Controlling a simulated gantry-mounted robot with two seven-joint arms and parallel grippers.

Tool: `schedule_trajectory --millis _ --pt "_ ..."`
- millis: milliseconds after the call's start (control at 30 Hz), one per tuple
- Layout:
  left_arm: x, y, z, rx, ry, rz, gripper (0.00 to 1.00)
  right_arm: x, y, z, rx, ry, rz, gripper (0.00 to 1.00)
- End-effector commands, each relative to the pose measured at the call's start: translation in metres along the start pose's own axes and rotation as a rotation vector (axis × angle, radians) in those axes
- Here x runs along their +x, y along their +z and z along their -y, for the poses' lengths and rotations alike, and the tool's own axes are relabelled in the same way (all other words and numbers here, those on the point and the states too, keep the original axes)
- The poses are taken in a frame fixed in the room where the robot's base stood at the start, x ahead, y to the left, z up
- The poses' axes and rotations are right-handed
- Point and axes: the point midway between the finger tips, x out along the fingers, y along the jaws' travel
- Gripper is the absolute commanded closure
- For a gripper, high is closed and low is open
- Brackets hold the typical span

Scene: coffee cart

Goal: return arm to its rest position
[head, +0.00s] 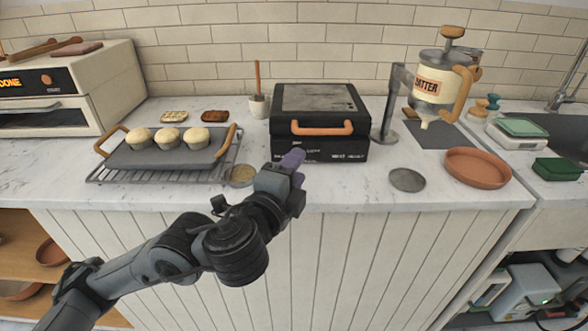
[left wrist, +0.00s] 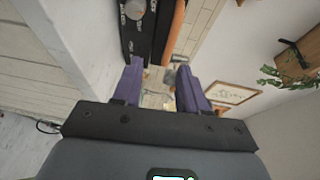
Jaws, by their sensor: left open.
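My left arm reaches in from the lower left of the head view. My left gripper (head: 296,167) has purple fingers and is in front of the black press (head: 320,108) with the orange handle, near the counter's front edge. In the left wrist view the two purple fingers (left wrist: 159,82) stand apart with nothing between them. The front of the press (left wrist: 140,30) and part of its handle show beyond the fingers there. I cannot tell whether the gripper touches the press. My right gripper is not in view.
A tray (head: 120,157) with muffins on a wire rack stands left, beside an oven (head: 75,90). A batter dispenser (head: 432,82), a terracotta dish (head: 477,167) and a grey disc (head: 407,180) are right. The space in front of the white counter panel (head: 390,260) looks clear.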

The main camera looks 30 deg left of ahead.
Motion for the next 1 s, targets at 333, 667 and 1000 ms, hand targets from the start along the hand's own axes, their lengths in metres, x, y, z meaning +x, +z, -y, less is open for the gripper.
schedule_trajectory --millis 333,667,1000 --pt "-0.001 -0.002 -0.002 -0.017 0.017 -0.005 0.58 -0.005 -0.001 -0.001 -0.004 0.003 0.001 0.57" --pt "-0.024 -0.024 -0.051 -0.291 0.289 -0.013 0.58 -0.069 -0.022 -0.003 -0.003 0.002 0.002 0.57" --pt "-0.112 -0.016 -0.132 -0.76 0.735 0.223 0.58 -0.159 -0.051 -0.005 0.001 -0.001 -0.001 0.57"
